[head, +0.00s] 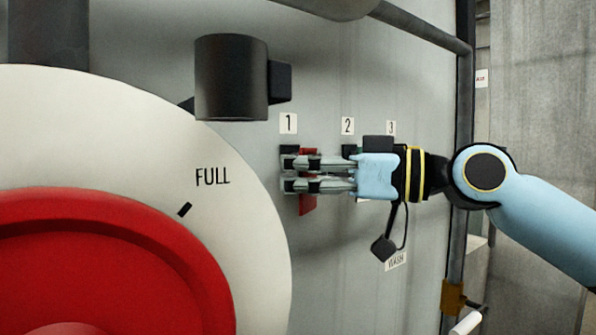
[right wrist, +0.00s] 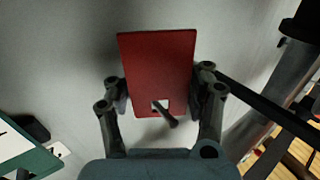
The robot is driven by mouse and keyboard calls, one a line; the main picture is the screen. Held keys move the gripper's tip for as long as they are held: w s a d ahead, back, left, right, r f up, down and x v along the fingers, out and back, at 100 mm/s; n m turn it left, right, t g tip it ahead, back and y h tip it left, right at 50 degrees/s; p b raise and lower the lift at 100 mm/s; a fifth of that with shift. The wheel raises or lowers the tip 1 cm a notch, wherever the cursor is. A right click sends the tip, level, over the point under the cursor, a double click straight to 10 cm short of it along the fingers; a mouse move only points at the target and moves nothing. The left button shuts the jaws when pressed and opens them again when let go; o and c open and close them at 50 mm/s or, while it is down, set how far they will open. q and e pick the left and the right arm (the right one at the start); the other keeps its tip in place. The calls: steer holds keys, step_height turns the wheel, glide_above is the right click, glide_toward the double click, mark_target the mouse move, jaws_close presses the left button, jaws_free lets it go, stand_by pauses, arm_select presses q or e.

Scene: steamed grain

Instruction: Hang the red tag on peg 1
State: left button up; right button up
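The red tag (head: 307,204) is at the wall below the label "1" (head: 288,124), partly hidden by my right fingers in the head view. My right gripper (head: 290,174) reaches in from the right, and its fingers are closed against the tag's two side edges. In the right wrist view the red tag (right wrist: 157,65) is face-on between the fingertips (right wrist: 160,80). A dark peg (right wrist: 166,115) shows through the tag's hole. Whether the tag bears on the peg cannot be told. My left gripper is out of view.
Labels "2" (head: 347,126) and "3" (head: 391,128) mark spots to the right along the wall. A green-edged plate (right wrist: 30,150) shows low left in the right wrist view. A large red and white dial (head: 240,215) and a dark cylinder (head: 231,78) stand to the left.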

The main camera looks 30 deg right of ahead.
steer(key=o, duration=0.6)
step_height(320, 180, up, 10)
steer(key=shift+r, duration=0.1)
